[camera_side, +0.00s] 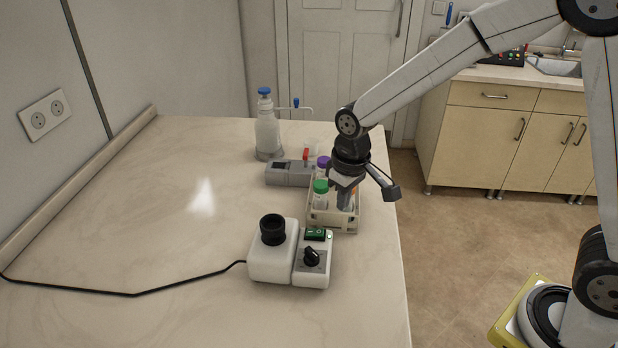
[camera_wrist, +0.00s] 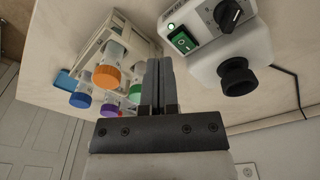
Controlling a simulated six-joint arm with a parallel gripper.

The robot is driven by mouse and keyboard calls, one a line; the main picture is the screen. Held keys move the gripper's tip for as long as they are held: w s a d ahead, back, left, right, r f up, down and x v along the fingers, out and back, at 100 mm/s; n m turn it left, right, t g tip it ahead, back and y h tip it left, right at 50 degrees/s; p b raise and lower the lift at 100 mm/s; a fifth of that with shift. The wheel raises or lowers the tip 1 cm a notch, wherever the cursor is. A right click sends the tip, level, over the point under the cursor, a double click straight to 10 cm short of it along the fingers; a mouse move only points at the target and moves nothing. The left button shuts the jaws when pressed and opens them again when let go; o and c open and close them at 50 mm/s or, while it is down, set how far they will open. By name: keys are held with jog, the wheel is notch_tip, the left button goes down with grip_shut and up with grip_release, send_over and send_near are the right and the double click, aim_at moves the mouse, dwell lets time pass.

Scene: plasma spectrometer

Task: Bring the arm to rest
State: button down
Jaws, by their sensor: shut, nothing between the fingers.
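My gripper (camera_side: 345,205) points down over the tube rack (camera_side: 333,224) in the side view. It also shows in the wrist view (camera_wrist: 157,62), with its two fingers together and nothing between them. The rack (camera_wrist: 130,32) holds several capped tubes. An orange cap (camera_wrist: 106,77), a green cap (camera_wrist: 135,92), a purple cap (camera_wrist: 80,99) and a blue cap (camera_wrist: 66,81) show beside my fingers. In the side view my gripper hides part of the rack and some tubes. I cannot tell whether the fingertips touch anything.
A white mixer (camera_side: 270,263) with a black cup and a green switch stands in front of the rack, its cable trailing left. A grey device (camera_side: 286,173) and a bottle with a blue cap (camera_side: 267,133) stand behind. The table's left (camera_side: 130,220) is mostly clear.

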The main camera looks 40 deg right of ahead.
jog(key=s+d+m+t, duration=0.1)
jog(key=s+d, duration=0.2)
jog(key=s, duration=0.3)
jog(key=s+d+f+m, duration=0.1)
jog(key=s+d, duration=0.3)
jog(key=s, duration=0.2)
jog(key=shift+s+t, duration=0.25)
jog(key=shift+t, duration=0.15)
